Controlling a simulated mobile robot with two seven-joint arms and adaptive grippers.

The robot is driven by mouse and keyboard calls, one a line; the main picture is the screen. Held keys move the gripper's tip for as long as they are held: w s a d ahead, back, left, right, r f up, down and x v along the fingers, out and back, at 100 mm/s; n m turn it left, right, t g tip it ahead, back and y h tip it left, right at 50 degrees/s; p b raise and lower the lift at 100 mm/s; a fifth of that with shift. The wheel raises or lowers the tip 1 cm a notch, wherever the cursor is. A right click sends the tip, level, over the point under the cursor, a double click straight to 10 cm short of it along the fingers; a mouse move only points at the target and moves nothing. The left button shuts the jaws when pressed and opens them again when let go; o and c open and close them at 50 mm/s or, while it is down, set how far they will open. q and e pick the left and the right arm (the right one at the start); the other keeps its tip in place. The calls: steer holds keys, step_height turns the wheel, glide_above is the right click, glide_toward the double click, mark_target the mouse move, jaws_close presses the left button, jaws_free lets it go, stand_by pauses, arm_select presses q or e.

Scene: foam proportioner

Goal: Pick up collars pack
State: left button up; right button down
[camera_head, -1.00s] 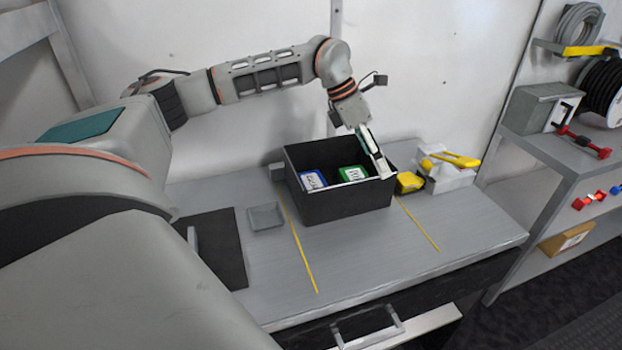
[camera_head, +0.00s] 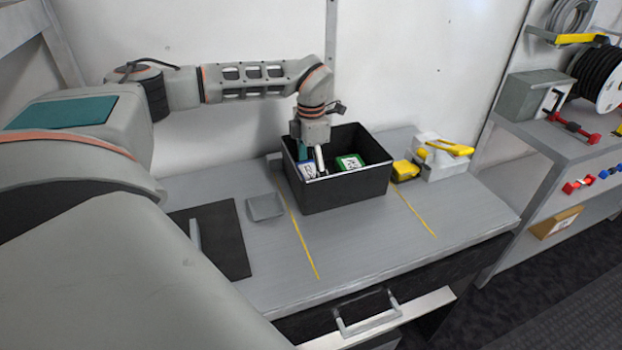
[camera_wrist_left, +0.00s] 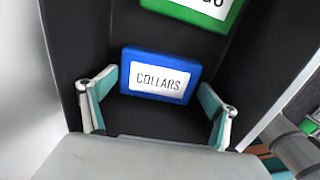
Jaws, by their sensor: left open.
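The collars pack is a blue block with a white label reading COLLARS. In the left wrist view the collars pack (camera_wrist_left: 160,94) lies in the black bin, between and a little beyond my open fingers. In the head view the collars pack (camera_head: 309,172) shows in the left part of the bin, partly hidden by my gripper. My left gripper (camera_head: 311,157) points down into the bin (camera_head: 345,192), open, with one finger on each side of the pack. I cannot tell whether the fingers touch it. My right gripper is not in view.
A green pack (camera_head: 349,162) lies in the same bin, right of the collars pack. The bin walls stand close around my gripper. A small grey tray (camera_head: 265,207) is left of the bin, and a yellow item (camera_head: 405,171) is right of it. The front bench surface is clear.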

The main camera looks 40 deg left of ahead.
arm_select(q)
step_height(320, 180, down, 2)
steer(key=shift+w, duration=0.1)
steer(key=c, duration=0.9)
steer(key=shift+r, duration=0.1)
